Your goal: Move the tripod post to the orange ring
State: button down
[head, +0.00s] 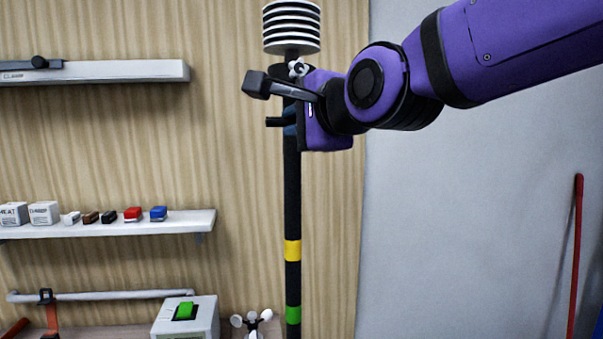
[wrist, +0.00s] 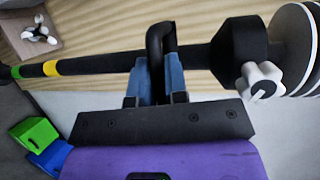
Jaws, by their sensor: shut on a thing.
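The tripod post (head: 292,190) is black and upright, with a yellow band, a green band and a white louvred head on top. My gripper (head: 287,121) is at its upper part, below the louvred head. In the wrist view, the blue-padded fingers of my gripper (wrist: 156,82) are closed on a black handle on the side of the post (wrist: 112,63). A white knob (wrist: 262,86) sits beside the collar. The post's foot is out of view in the head view. I cannot make out the orange ring in either view.
A shelf (head: 170,222) with small boxes and coloured blocks is on the wooden wall at left. A red pole (head: 577,250) leans at right. Green (wrist: 35,134) and blue blocks lie below.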

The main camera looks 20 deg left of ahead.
aim_at(297, 59)
notch_tip(297, 59, up, 12)
jog(key=shift+f, duration=0.15)
dwell(0.3)
jog(key=c, duration=1.2)
grip_release()
jog(key=shift+f, duration=0.1)
jog(key=shift+o, duration=0.2)
jog(key=v, duration=1)
jog(key=shift+d, duration=0.35)
jog(key=shift+s, duration=0.1)
